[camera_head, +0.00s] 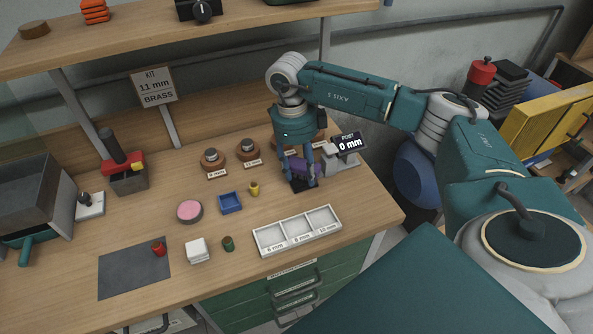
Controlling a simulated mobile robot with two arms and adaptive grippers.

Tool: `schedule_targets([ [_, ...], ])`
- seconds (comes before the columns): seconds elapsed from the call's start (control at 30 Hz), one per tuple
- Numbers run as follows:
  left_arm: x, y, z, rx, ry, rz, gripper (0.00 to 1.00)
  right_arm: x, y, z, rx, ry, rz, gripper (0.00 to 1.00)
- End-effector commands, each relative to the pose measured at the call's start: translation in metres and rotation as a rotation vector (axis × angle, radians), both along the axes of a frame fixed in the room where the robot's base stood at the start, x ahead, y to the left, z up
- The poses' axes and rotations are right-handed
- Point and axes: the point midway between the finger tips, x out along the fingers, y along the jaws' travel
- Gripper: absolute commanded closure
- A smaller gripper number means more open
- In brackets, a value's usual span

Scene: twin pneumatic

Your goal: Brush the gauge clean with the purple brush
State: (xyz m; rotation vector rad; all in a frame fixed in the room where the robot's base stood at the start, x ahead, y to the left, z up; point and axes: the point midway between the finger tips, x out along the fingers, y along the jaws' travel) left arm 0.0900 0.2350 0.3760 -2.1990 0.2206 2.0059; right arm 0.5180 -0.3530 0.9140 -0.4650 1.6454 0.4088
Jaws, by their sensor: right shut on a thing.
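My right gripper (298,174) points down at the back right of the bench, shut on the purple brush (295,165). The brush is partly hidden by the fingers, and a dark part (300,185) shows below them near the bench top. The gauge (347,144), a grey device with a dark display reading "PORT 0 mm", stands just right of the gripper. I cannot tell whether the brush touches it. My left gripper is not in view.
A white tray (297,231) with three labelled compartments lies in front of the gripper. A blue tray (230,203), yellow piece (254,188), pink disc (189,210) and white block (197,250) stand to its left. A grey mat (125,275) holds a red piece (158,249). Labelled round holders (212,160) stand behind.

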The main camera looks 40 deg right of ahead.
Motion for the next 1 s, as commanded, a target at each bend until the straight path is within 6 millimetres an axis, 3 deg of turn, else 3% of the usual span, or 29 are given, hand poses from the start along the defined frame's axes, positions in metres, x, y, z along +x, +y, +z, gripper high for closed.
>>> schedule_targets([
  [0.5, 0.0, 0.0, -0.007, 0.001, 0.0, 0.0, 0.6, -0.007, -0.035, -0.003, -0.008, -0.002, -0.005, 0.77],
  [0.67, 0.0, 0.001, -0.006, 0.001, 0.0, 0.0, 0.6, -0.006, -0.031, -0.003, -0.008, -0.002, -0.006, 0.77],
  [1.0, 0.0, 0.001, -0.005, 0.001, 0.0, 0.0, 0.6, 0.001, -0.002, -0.005, -0.004, -0.001, -0.003, 0.77],
])
